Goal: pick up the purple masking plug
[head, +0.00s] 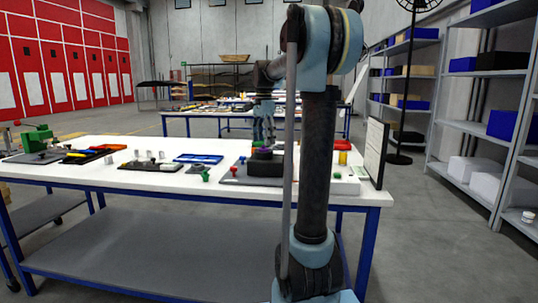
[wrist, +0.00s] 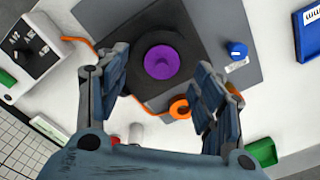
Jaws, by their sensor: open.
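The purple masking plug (wrist: 162,62) sits in the middle of a round black part (wrist: 148,88) in the wrist view. In the head view the purple plug (head: 264,151) shows as a small patch on top of a dark block (head: 265,168) on the white table. My gripper (wrist: 162,72) is open, with one finger on each side of the plug and nothing between them. In the head view my gripper (head: 264,137) points down above the plug. The gap in height between fingertips and plug is hard to tell.
A grey plate (wrist: 225,20) lies under the black part, with a blue knob (wrist: 237,50) on it. An orange ring (wrist: 180,107) is close to the right finger. A green bin (wrist: 262,152) and a white cylinder (wrist: 137,132) stand nearby. A blue tray (head: 198,158) lies further left.

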